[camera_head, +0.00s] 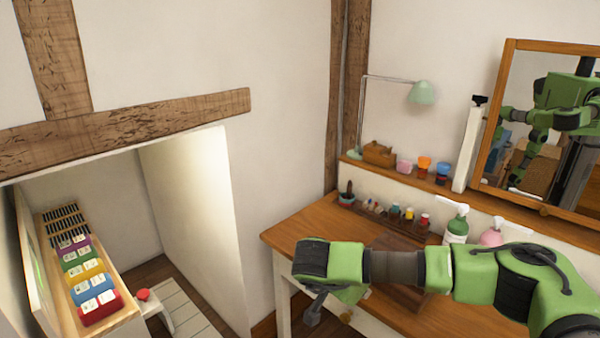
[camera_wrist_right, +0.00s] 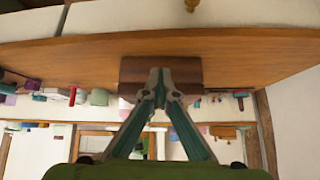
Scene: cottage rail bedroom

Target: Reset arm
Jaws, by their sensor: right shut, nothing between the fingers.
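My right arm comes in from the right in the head view, above the wooden desk (camera_head: 290,236). My right gripper (camera_head: 314,312) points down near the desk's left front part, partly hidden by my own wrist. In the right wrist view the two fingers of my right gripper (camera_wrist_right: 159,88) meet at their tips, with nothing between them. Beyond the tips is a dark brown flat piece (camera_wrist_right: 190,70) on the desk top (camera_wrist_right: 80,62). My left gripper is not directly in view.
Bottles, including a green pump bottle (camera_head: 457,226), and a rack of small jars (camera_head: 378,210) stand along the desk's back. Above are a shelf (camera_head: 405,178), a lamp (camera_head: 421,93) and a mirror (camera_head: 500,85) reflecting me. Left, an alcove holds coloured boxes (camera_head: 92,286) and a white slatted stool (camera_head: 188,310).

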